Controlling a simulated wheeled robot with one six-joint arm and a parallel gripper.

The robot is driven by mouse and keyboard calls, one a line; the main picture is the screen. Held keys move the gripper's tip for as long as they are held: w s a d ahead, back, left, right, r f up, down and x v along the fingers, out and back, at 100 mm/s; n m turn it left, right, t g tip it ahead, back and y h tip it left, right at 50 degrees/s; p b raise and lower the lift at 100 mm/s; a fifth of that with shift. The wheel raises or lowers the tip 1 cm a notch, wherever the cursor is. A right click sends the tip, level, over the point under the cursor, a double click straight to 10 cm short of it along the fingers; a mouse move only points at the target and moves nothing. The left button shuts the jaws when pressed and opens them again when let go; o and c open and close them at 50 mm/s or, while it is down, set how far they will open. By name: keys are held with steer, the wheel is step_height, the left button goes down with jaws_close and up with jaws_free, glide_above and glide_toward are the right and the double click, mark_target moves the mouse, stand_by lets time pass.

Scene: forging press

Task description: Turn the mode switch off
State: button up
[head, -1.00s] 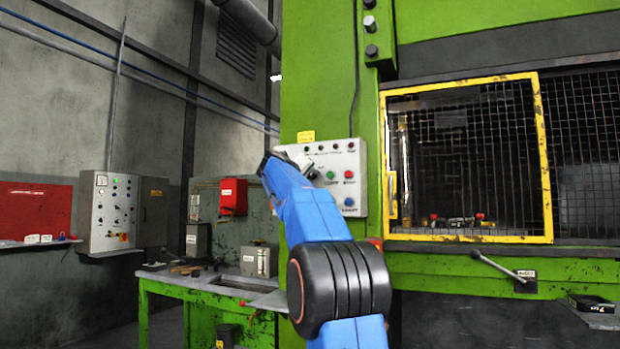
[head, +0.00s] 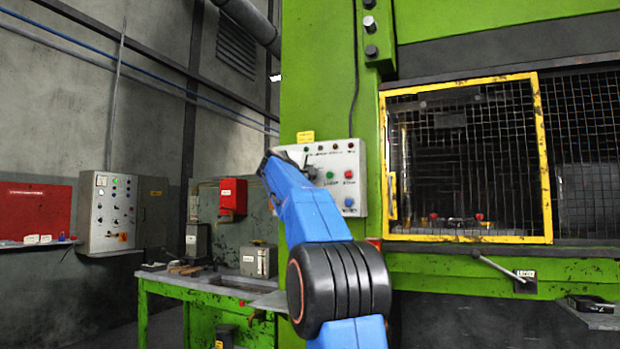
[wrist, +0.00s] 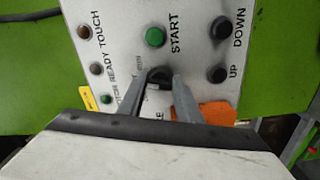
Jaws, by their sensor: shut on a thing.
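The mode switch is a dark rotary knob (wrist: 159,74) on the pale control panel (wrist: 190,50), below the green START button in the wrist view. My gripper (wrist: 159,84) has one finger on each side of the knob and is shut on it. The fingers partly cover the knob and the lettering around it, so I cannot tell which setting it points to. In the head view the panel (head: 352,160) is on the green press column, and my blue arm reaches up to its left part and hides the switch.
Close to my fingers are the START button (wrist: 154,37), the dark DOWN (wrist: 220,28) and UP (wrist: 218,75) buttons, and small indicator lamps (wrist: 96,69). An orange patch (wrist: 205,114) lies beside the right finger. The yellow-framed mesh door (head: 545,165) stands right of the panel.

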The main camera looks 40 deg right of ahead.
steer(key=n, duration=1.1)
steer(key=shift+w+r+n, duration=0.1)
steer(key=shift+n, duration=0.3)
stand_by(0.3)
steer(key=o, duration=1)
steer(key=shift+o, duration=0.2)
steer(key=shift+a+r, duration=0.1)
steer(key=shift+a, duration=0.1)
